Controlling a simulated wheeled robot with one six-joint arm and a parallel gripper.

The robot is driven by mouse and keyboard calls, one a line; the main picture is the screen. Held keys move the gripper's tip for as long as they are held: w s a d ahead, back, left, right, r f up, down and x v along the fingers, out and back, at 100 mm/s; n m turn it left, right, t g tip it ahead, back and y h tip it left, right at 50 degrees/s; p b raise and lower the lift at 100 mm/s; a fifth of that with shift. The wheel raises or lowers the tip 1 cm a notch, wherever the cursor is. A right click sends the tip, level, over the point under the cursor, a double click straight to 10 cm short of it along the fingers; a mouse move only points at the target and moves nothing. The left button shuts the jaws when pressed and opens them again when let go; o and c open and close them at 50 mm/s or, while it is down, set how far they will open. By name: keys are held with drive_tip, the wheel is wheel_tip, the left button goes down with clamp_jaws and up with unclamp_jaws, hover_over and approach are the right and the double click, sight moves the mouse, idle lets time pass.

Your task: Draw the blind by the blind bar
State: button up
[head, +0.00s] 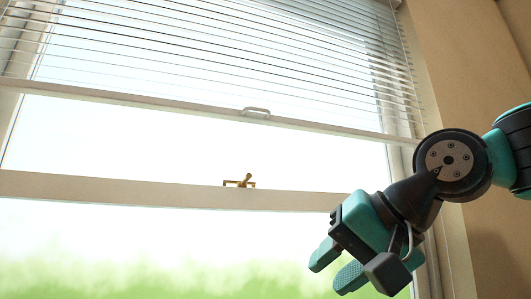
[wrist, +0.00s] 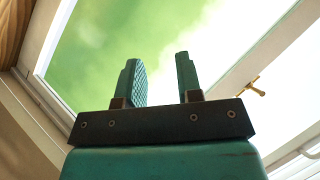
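The white slatted blind (head: 220,45) covers the upper part of the window in the head view. Its blind bar (head: 180,103) runs across the bottom of the slats, with a small pale handle (head: 256,112) near the middle. My gripper (head: 332,268) is at the lower right, below the bar and apart from it. Its two fingers stand apart with nothing between them. In the wrist view the open fingers (wrist: 160,80) point towards the window glass.
A brass window latch (head: 240,181) sits on the window's white cross rail (head: 130,190), below the blind bar; it also shows in the wrist view (wrist: 252,87). The beige wall (head: 455,60) and window frame stand at the right. The space before the glass at left is clear.

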wheel_tip(320, 180, up, 12)
drive_tip(key=m+t+y+b, duration=0.2)
drive_tip(key=m+t+b, duration=0.1)
drive_tip(key=m+t, duration=0.1)
drive_tip(key=m+t+y+b, duration=0.2)
drive_tip(key=m+t+y, duration=0.1)
drive_tip(key=m, duration=0.1)
approach(260, 110)
drive_tip(key=r+v, duration=0.1)
drive_tip(key=v, duration=0.6)
drive_tip(key=p+x, duration=0.5)
drive_tip(key=p, duration=0.2)
drive_tip(key=p+x, duration=0.6)
drive_tip(key=p, duration=0.1)
drive_tip(key=p+x, duration=0.6)
drive_tip(key=p, duration=0.1)
drive_tip(key=shift+w+a+f, duration=0.1)
drive_tip(key=shift+f, duration=0.25)
drive_tip(key=shift+c, duration=0.5)
drive_tip(key=shift+f, duration=0.1)
clamp_jaws()
